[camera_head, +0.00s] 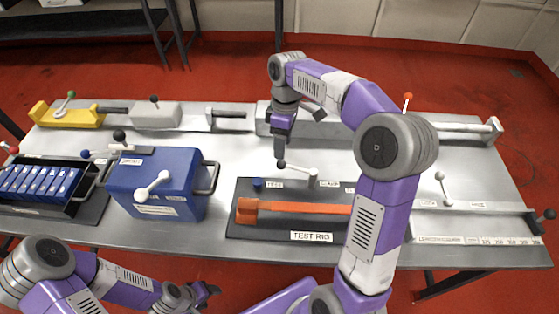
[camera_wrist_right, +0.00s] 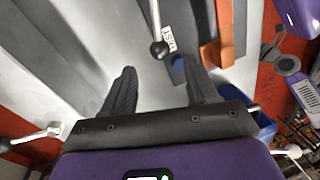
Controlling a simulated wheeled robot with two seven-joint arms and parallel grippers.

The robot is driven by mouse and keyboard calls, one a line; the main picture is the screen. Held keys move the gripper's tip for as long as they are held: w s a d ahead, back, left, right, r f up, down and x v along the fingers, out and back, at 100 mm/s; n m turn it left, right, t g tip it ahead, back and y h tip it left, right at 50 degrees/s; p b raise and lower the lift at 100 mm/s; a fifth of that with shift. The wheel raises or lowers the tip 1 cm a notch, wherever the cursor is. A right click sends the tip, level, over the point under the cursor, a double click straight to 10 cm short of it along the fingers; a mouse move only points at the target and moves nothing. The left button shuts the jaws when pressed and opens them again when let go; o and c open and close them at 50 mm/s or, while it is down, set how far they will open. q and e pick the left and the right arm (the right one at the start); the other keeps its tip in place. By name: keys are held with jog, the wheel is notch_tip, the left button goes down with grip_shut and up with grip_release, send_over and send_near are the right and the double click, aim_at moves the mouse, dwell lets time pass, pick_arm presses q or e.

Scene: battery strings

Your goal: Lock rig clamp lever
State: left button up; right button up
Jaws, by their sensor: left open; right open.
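The test rig (camera_head: 270,222) is a dark board with an orange bar (camera_head: 300,207) and a "TEST RIG" label on the table. At its back edge is the clamp lever (camera_head: 298,170), a pale rod with a dark ball knob, pointing left from its pivot. A blue button (camera_head: 258,184) sits by a "TEST" label. My right gripper (camera_head: 280,152) points down just above the knob. In the right wrist view its open fingers (camera_wrist_right: 160,88) are empty, with the lever knob (camera_wrist_right: 159,50) just beyond and between the tips. My left gripper (camera_head: 207,292) is open and empty, low in front of the table.
A blue box (camera_head: 180,180) with a white lever stands left of the rig. A black tray of blue cells (camera_head: 40,182) is farther left. A yellow fixture (camera_head: 70,117) and grey rails line the back. My right arm hides part of the rig's right side.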

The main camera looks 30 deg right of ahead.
aim_at(296, 168)
jog(key=f, duration=0.2)
jog(key=f+b, duration=0.1)
jog(key=f, duration=0.1)
jog(key=s+f+b, duration=0.1)
jog(key=f, duration=0.1)
jog(key=shift+a+f, duration=0.1)
jog(key=shift+a, duration=0.3)
jog(key=shift+w, duration=0.1)
grip_shut()
